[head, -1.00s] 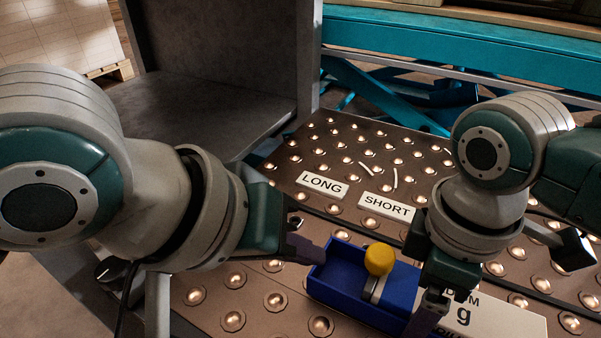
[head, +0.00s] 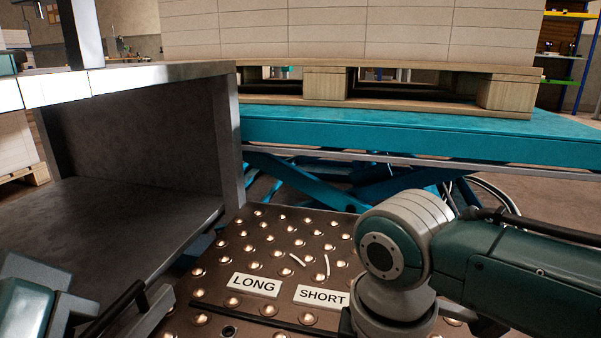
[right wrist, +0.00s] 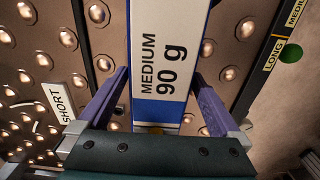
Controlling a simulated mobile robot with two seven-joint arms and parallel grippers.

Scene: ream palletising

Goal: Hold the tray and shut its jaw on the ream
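The ream (right wrist: 163,50) shows in the right wrist view as a long white block with blue edges, marked MEDIUM 90 g. My right gripper (right wrist: 161,74) has its two purple fingers spread, one along each side of the ream, with bare board showing between the fingers and the ream lower down. Whether the tips touch it is hard to tell. A blue band with a small yellow patch lies under the print, partly hidden by the gripper body; whether it belongs to the tray I cannot tell.
A board of ball rollers (head: 272,240) carries LONG (head: 254,285) and SHORT (head: 321,296) labels. A grey bench (head: 150,130) stands at left. Behind is a teal lift table (head: 400,140) with a loaded pallet (head: 325,83). A green disc (right wrist: 290,54) shows at right in the wrist view.

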